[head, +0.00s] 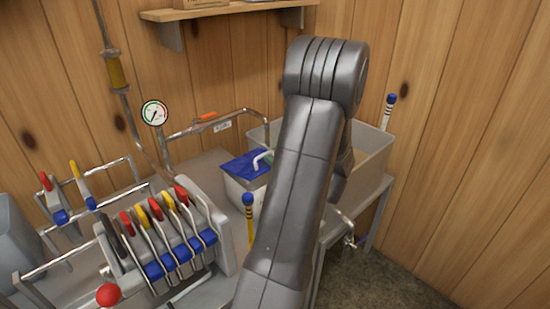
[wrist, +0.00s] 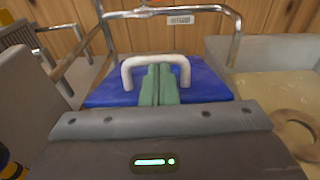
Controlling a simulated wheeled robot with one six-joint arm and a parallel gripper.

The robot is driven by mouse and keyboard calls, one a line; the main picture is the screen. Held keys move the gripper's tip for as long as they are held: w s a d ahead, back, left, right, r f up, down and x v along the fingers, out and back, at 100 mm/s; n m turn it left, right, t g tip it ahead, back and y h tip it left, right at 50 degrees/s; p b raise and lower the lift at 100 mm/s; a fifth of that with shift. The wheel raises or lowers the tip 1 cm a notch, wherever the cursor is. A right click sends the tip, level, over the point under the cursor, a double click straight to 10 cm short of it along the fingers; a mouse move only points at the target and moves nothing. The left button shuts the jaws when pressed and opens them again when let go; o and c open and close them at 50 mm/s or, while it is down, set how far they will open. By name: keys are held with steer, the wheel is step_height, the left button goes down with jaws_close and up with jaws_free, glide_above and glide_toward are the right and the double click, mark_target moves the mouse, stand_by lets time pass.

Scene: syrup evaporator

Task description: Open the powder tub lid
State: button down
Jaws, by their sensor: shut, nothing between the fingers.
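The powder tub (head: 238,192) is a pale box with a blue lid (head: 240,166), partly hidden behind my arm in the head view. The blue lid (wrist: 205,76) lies flat in the wrist view and looks closed. A white arched handle (wrist: 155,60) stands up from it, and the handle (head: 262,157) also shows in the head view. My gripper (wrist: 158,70) has its green fingers together, in front of the middle of the handle and over the lid. I cannot tell whether the fingertips touch the handle. My arm hides the gripper in the head view.
A metal pipe rail (wrist: 170,10) rises behind the tub. A grey basin (head: 370,155) stands close on the right, with a ring-shaped brown object (wrist: 297,130) in it. A bank of levers (head: 165,235) stands on the left. A wooden wall closes the back.

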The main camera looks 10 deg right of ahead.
steer(key=w+a+r+g+h+p, duration=0.1)
steer(key=w+a+r+g+p, duration=0.1)
steer(key=w+a+r+p, duration=0.6)
steer(key=w+r+p, duration=0.1)
steer(key=w+r, duration=0.2)
steer(key=w, duration=0.2)
steer(key=shift+a+h, duration=0.3)
steer(key=shift+a, duration=0.05)
stand_by(1.0)
